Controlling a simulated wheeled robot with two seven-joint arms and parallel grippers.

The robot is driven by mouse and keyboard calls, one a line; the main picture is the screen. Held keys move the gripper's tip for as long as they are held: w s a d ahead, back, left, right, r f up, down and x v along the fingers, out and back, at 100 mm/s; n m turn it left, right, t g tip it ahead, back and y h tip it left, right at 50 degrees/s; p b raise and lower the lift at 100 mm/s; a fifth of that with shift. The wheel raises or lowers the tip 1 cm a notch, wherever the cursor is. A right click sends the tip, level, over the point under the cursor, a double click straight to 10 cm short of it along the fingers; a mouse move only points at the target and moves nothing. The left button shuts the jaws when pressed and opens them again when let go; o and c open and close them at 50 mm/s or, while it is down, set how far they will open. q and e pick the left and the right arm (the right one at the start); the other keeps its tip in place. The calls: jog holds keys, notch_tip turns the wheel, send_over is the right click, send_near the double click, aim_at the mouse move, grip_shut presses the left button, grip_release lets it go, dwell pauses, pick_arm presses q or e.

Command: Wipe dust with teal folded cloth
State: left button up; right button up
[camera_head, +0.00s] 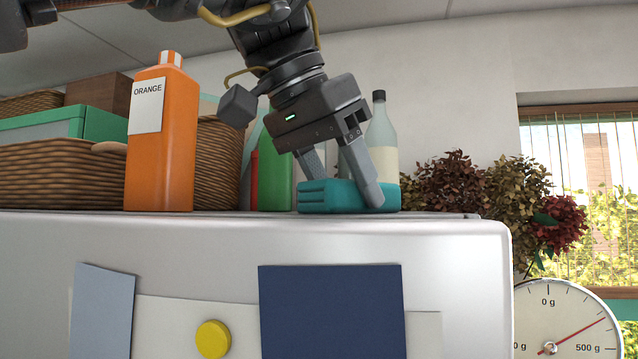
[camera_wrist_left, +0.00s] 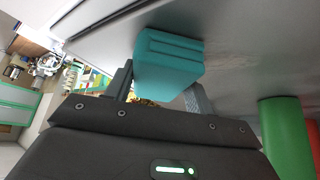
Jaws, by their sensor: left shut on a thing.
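The teal folded cloth (camera_head: 328,196) lies flat near the right end of the top of a white cabinet. My left gripper (camera_head: 345,188) reaches down from above and is shut on the cloth, one finger on either side. In the left wrist view the cloth (camera_wrist_left: 168,62) sits between the fingertips (camera_wrist_left: 160,90) against the grey top. A pale, streaky patch that looks like dust (camera_wrist_left: 226,57) shows on the surface beside the cloth. My right gripper is not in view.
An orange bottle (camera_head: 160,150) and wicker baskets (camera_head: 60,175) stand to the left on the cabinet top (camera_head: 250,213). A green bottle (camera_head: 275,172) and a clear glass bottle (camera_head: 382,135) stand close behind the gripper. The top ends just right of the cloth; plants and a scale (camera_head: 565,325) lie beyond.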

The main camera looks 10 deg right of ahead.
aim_at(309, 185)
pick_arm(q)
jog(key=shift+s+d, duration=0.15)
jog(key=shift+d, duration=0.15)
jog(key=shift+s+d, duration=0.3)
jog(key=shift+d, duration=0.35)
jog(key=shift+s+d, duration=0.25)
jog(key=shift+d, duration=0.4)
jog(key=shift+w+a, duration=0.1)
jog(key=shift+a, duration=0.05)
jog(key=shift+w+a, duration=0.25)
jog(key=shift+a, duration=0.3)
jog(key=shift+w+a+f, duration=0.1)
jog(key=shift+w+a, duration=0.1)
jog(key=shift+a, duration=0.3)
jog(key=shift+w+a, duration=0.15)
jog(key=shift+a, duration=0.35)
jog(key=shift+w+a, duration=0.35)
jog(key=shift+a, duration=0.5)
jog(key=shift+w+a, duration=0.35)
jog(key=shift+a, duration=0.45)
